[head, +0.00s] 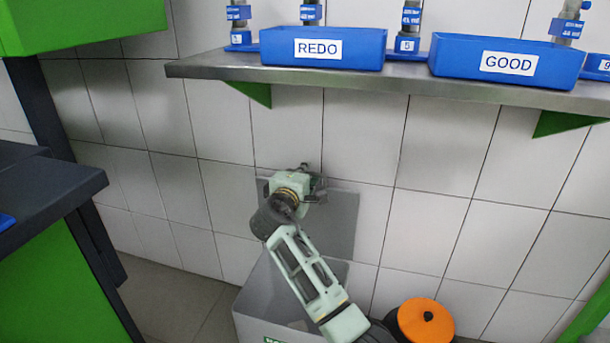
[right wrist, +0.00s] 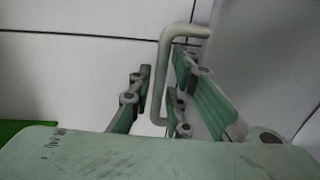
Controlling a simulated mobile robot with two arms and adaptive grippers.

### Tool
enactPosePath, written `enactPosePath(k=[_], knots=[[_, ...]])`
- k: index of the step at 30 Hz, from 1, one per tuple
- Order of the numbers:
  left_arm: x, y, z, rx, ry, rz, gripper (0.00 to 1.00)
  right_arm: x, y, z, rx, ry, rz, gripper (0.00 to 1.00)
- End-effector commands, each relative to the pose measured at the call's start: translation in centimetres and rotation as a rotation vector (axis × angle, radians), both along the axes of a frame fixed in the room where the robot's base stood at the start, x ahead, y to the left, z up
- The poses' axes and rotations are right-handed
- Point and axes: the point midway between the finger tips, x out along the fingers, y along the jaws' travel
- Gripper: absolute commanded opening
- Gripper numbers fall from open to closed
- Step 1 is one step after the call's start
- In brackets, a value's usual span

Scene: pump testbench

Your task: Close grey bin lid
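The grey bin (head: 255,305) stands on the floor against the tiled wall. Its grey lid (head: 345,225) is raised and stands upright near the wall behind the bin. My right gripper (head: 314,184) is at the upper part of the lid, in front of it. In the right wrist view, a bent grey handle (right wrist: 163,80) is between the green fingers of the right gripper (right wrist: 158,98). The fingers are apart, with a narrow gap at the left finger. My right forearm hides part of the bin and lid. My left gripper is not in view.
A metal shelf (head: 400,88) with the blue REDO bin (head: 285,47) and blue GOOD bin (head: 450,55) is above the lid. An orange round object (head: 425,322) is right of the bin. Dark and green furniture (head: 50,200) stands at the left.

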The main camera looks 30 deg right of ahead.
Motion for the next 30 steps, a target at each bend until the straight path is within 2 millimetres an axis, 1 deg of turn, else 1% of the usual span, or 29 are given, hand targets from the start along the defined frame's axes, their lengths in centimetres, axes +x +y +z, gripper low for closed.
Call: enactPosePath(k=[2,6,8,23,26,29,30], knots=[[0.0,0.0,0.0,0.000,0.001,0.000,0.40,0.0,0.0,0.0,0.000,0.000,0.000,0.16],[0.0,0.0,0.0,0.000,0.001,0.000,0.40,0.0,0.0,0.0,0.000,0.000,0.000,0.04],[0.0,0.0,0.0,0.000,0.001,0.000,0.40,0.0,0.0,0.0,0.000,0.000,0.000,0.00],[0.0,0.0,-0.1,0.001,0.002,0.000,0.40,0.0,0.0,-0.1,0.001,0.001,0.000,0.00],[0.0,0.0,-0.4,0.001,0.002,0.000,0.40,0.0,0.0,-0.2,-0.005,-0.002,-0.001,0.00],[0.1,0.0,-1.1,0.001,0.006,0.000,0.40,0.0,-0.1,-0.5,-0.017,-0.013,-0.002,0.00],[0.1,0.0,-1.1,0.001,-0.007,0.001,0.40,0.1,-0.2,-0.6,-0.024,-0.019,-0.002,0.00]])
